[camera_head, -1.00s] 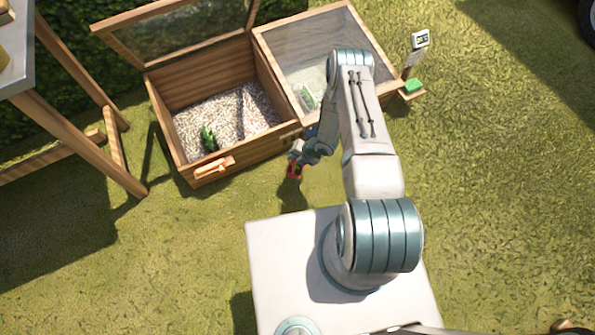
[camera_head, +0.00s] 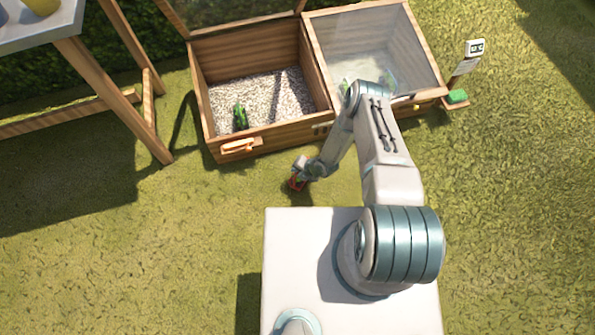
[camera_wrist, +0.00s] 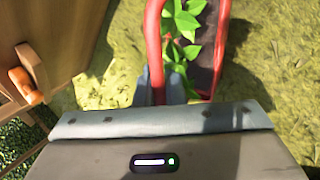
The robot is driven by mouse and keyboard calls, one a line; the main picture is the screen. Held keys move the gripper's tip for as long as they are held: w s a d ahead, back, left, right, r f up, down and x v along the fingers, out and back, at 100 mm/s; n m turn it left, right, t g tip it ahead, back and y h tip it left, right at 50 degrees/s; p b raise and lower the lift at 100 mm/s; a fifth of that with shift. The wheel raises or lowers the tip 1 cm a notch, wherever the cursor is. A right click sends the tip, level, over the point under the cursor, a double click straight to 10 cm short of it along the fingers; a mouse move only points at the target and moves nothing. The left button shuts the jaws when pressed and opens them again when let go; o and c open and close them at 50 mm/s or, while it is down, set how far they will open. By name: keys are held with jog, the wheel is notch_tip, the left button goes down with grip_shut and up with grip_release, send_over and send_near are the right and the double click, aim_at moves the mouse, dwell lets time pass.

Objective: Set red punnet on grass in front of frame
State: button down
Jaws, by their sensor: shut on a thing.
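The red punnet (camera_head: 296,183) is a small red container in my gripper (camera_head: 301,178), low in front of the wooden cold frame (camera_head: 260,138). In the wrist view the punnet's red rim (camera_wrist: 152,45) surrounds green leaves and dark soil. My gripper (camera_wrist: 160,92) is shut on the punnet's near rim. Grass shows below it, and I cannot tell whether its base touches the ground. The frame's left bay has gravel and a green plant (camera_head: 240,117), with its glazed lid raised. The right bay's glazed lid (camera_head: 370,45) is down.
An orange handle (camera_head: 238,146) juts from the frame's front; it also shows in the wrist view (camera_wrist: 30,75). A wooden-legged table (camera_head: 120,70) stands at left. A small sign post with a green block (camera_head: 457,96) stands right of the frame. Open grass (camera_head: 130,250) lies at lower left.

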jog(key=shift+f, duration=0.1)
jog(key=c, duration=1.5)
grip_release()
jog(key=shift+r, duration=0.2)
